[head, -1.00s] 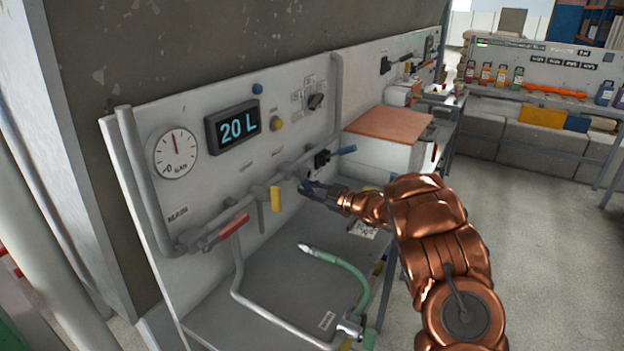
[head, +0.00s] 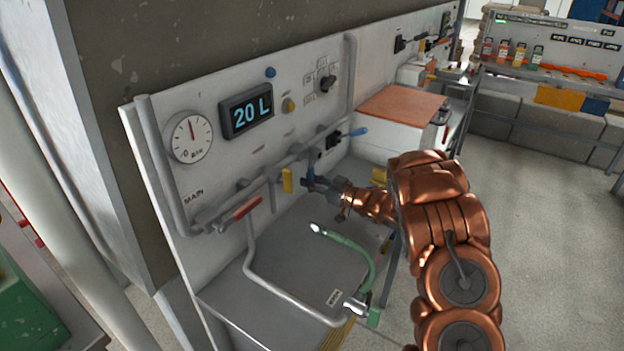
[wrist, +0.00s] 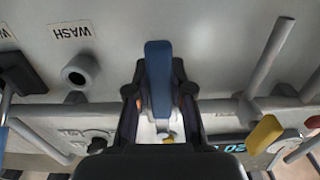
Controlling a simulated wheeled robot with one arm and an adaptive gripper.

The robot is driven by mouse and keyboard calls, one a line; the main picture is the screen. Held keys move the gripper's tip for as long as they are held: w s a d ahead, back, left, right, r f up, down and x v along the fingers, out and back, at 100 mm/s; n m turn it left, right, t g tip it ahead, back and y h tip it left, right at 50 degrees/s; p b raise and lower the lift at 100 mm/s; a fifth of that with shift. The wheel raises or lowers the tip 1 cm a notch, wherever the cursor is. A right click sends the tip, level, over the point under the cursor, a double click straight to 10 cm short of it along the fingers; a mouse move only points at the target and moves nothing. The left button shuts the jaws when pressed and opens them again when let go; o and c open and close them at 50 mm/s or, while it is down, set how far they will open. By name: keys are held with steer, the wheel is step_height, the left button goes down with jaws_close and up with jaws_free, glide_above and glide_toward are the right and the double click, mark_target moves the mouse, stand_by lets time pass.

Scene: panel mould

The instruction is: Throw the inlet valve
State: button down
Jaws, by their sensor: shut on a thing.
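My gripper (head: 318,184) is at the pipe row on the grey panel and is shut on a blue lever handle (wrist: 159,75). In the wrist view the handle stands between my two fingers (wrist: 158,95), its end beyond the tips. In the head view my fingers hide most of this handle. A yellow lever (head: 287,180) hangs just left of my gripper. A red lever (head: 246,207) is further left near the MAIN label. Another blue lever (head: 356,132) sticks out to the right. I cannot read which lever is labelled inlet.
A display (head: 246,111) reads 20 L, beside a round gauge (head: 190,137). A green hose (head: 352,247) with a nozzle rises over the grey bench below my gripper. A box with an orange-brown top (head: 403,103) stands to the right. The floor at right is clear.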

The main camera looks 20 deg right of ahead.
steer(key=shift+a, duration=0.1)
steer(key=c, duration=1)
jaws_free()
steer(key=shift+s, duration=0.1)
steer(key=v, duration=1.2)
